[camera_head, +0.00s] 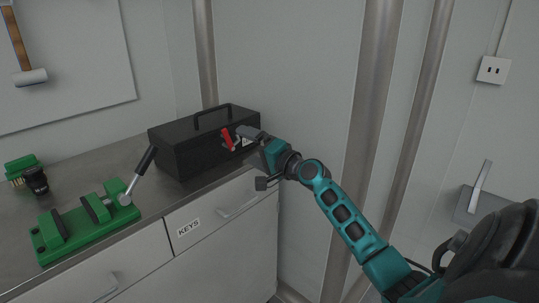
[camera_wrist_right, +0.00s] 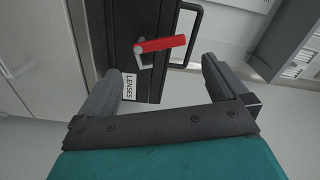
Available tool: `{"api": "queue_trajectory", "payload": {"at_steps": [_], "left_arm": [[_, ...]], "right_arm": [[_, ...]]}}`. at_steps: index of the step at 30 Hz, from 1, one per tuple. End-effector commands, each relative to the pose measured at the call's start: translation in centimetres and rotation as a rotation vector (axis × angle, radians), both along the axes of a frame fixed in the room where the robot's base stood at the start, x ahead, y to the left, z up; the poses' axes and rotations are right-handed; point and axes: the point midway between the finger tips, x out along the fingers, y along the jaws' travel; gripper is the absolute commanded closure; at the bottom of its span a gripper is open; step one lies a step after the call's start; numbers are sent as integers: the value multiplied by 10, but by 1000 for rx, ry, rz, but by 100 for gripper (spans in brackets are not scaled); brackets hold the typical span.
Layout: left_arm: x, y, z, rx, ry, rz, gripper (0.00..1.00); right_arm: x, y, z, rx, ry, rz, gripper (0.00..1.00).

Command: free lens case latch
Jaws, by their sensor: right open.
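The lens case is a black box (camera_head: 187,153) with a top handle, standing on the counter in the head view. It also shows in the right wrist view (camera_wrist_right: 110,45) with a label reading LENSES. Its red latch (camera_head: 228,138) is on the front face; in the wrist view the red lever (camera_wrist_right: 160,44) sticks out at a slant beside a metal loop (camera_wrist_right: 143,57). My right gripper (camera_head: 250,156) is at the right end of the case. In the wrist view its fingers (camera_wrist_right: 163,85) are apart, with the latch beyond them and nothing held. My left gripper is not in view.
A green clamp-like device (camera_head: 85,225) with a black-handled lever stands on the counter (camera_head: 75,186) left of the case. A green brush (camera_head: 22,168) and a small dark object (camera_head: 36,181) lie behind it. A drawer labelled KEYS (camera_head: 188,228) is below the counter edge.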

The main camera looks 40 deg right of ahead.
Motion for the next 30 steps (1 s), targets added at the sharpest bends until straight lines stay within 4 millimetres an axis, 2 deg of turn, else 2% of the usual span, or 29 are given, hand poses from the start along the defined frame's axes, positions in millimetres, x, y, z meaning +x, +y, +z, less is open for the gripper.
{"api": "queue_trajectory", "payload": {"at_steps": [1, 6, 12, 18, 30], "left_arm": [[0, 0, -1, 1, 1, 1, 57], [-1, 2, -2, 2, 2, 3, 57], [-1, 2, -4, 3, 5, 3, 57], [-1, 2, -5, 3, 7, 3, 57], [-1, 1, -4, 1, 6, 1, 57]], "right_arm": [[-11, -1, -2, -1, 3, 1, 0], [-40, -3, -2, 0, 2, 0, 0], [-62, -5, -1, 3, 1, 0, 0], [-69, -5, 0, 3, 1, 1, 0], [-68, -5, 0, 3, 0, 0, 0]]}}
